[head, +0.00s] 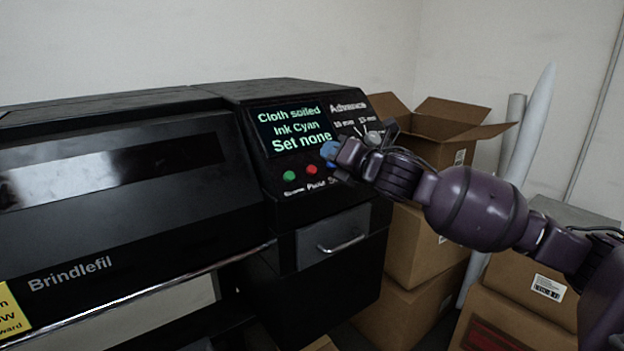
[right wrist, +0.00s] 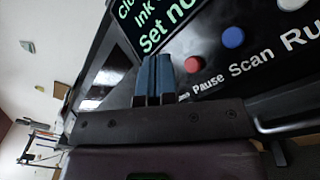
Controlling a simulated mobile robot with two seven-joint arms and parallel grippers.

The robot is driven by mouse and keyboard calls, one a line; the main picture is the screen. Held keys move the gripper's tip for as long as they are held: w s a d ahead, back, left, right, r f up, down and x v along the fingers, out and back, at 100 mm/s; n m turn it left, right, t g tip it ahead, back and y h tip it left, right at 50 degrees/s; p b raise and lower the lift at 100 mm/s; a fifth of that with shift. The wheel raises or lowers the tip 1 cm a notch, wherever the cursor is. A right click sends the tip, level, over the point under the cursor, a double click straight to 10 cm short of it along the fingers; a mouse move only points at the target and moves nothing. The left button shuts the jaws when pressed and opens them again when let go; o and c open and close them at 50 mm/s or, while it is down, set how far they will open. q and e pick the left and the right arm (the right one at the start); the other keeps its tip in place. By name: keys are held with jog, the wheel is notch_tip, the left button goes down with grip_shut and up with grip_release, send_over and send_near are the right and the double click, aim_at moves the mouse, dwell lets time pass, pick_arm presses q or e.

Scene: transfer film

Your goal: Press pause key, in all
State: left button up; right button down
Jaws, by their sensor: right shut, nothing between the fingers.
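The black printer's control panel (head: 270,180) has a green button (head: 289,175) and a red button (head: 312,169) under its display. In the right wrist view the red button (right wrist: 193,64) sits above the word "Pause", with a blue button (right wrist: 232,37) by "Scan". The display (head: 295,130) reads "Cloth soiled, Ink Cyan, Set none". My right gripper (head: 328,150) is shut and empty in front of the panel; its blue fingers (right wrist: 154,60) appear just left of the red button. I cannot tell if they touch the panel. The green button is hidden in the wrist view. My left gripper is out of view.
An "Advance" dial (head: 373,138) with millimetre marks lies behind my right wrist. A drawer with a metal handle (head: 341,244) is below the panel. Cardboard boxes (head: 425,245) are stacked at the right, and white rolls (head: 530,120) lean against the wall.

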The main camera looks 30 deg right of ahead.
aim_at(311, 170)
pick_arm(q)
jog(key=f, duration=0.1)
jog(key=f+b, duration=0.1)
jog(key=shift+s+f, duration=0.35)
pick_arm(e)
jog(key=w+f, duration=0.2)
jog(key=shift+w+a+f, duration=0.15)
jog(key=shift+w+f, duration=0.2)
jog(key=shift+w, duration=0.05)
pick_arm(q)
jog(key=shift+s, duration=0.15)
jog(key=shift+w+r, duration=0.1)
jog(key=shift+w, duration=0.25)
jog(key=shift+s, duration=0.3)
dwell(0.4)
pick_arm(e)
jog(key=shift+w+f, duration=0.1)
jog(key=shift+w, duration=0.05)
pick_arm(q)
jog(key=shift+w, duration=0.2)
pick_arm(e)
jog(key=shift+w+f, duration=0.15)
jog(key=shift+f, duration=0.05)
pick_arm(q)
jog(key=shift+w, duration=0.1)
